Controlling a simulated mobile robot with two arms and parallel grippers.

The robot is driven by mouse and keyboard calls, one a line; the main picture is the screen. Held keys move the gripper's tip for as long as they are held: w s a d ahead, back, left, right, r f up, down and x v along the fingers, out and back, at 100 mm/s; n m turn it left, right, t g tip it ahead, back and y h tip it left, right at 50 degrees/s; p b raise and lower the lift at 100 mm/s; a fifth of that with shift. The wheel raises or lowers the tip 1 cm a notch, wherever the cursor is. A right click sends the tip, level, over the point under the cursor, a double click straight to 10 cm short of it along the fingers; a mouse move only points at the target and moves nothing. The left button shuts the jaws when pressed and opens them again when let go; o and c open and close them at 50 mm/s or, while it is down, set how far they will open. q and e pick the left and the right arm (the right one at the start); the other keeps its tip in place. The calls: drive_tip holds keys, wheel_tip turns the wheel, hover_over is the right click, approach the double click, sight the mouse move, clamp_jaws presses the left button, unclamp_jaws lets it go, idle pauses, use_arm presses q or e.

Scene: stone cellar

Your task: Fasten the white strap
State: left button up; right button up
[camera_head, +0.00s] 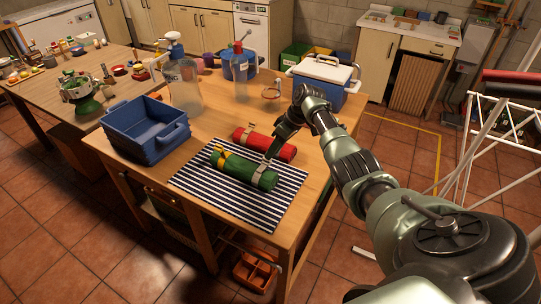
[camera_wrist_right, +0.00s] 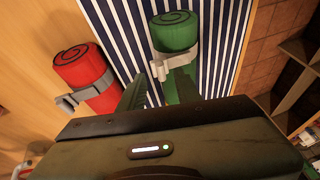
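A rolled green mat (camera_head: 240,168) lies on a striped cloth (camera_head: 210,189). A white strap (camera_head: 261,172) goes around its right end, and a yellow strap (camera_head: 221,156) around its left end. In the right wrist view the green roll (camera_wrist_right: 176,32) shows its spiral end, and the white strap (camera_wrist_right: 185,58) has a tab sticking out from its side. My right gripper (camera_wrist_right: 160,82) is open, with its fingertips close to that tab; I cannot tell whether they touch it. In the head view the right gripper (camera_head: 269,155) points down beside the roll's strapped end. My left gripper is out of view.
A red roll (camera_head: 264,144) with its own pale strap lies just behind the green one. A blue crate (camera_head: 146,128), a clear bottle (camera_head: 184,85) and a blue cooler (camera_head: 325,79) stand on the same wooden table. The cloth's front part is bare.

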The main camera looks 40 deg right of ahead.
drive_tip(key=shift+v, duration=2.3)
drive_tip(key=shift+s, duration=0.1)
drive_tip(key=shift+f, duration=0.1)
